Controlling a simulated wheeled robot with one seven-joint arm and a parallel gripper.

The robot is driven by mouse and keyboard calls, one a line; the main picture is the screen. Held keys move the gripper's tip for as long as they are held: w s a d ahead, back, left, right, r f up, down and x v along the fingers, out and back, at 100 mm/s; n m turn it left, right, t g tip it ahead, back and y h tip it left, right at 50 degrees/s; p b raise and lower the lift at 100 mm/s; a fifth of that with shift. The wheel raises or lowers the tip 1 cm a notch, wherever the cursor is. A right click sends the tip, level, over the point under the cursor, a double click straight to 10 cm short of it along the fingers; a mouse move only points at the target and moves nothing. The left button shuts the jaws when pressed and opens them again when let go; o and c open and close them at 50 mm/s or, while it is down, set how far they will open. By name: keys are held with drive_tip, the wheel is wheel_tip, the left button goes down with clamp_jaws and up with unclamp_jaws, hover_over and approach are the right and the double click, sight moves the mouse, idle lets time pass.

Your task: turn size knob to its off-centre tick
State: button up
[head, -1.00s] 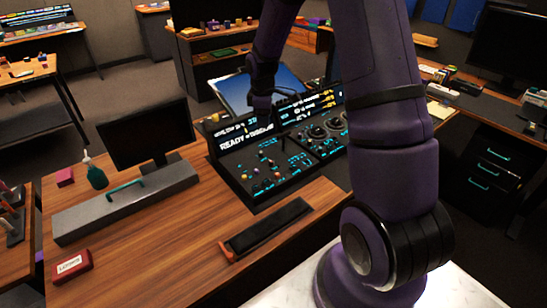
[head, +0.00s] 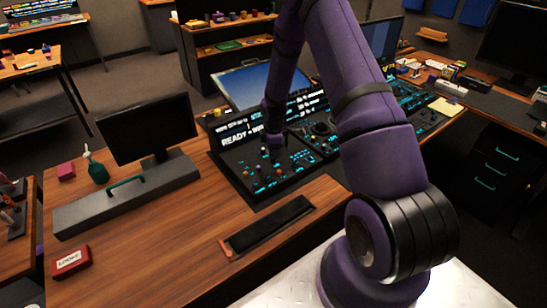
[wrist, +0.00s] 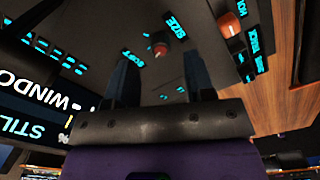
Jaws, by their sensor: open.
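The size knob (wrist: 160,49) is a small round knob with an orange cap, beside the teal SIZE label in the wrist view. It sits on the dark control panel (head: 240,160). My gripper (wrist: 160,72) is open, with one dark finger to each side of the knob's line in the picture. No contact with the knob shows, and I cannot tell the remaining gap. In the head view my gripper (head: 274,148) is low over the left part of the panel and hides some of it. The knob's pointer and ticks are too small to read.
A second orange-capped knob (wrist: 231,23) is right of the size knob in the wrist view. A lit display strip (head: 240,135) runs behind the controls. A monitor (head: 147,130) and a grey bar with a green handle (head: 125,195) stand left.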

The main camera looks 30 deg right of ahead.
drive_tip(key=shift+f, duration=1.95)
drive_tip(key=shift+c, duration=0.2)
clamp_jaws()
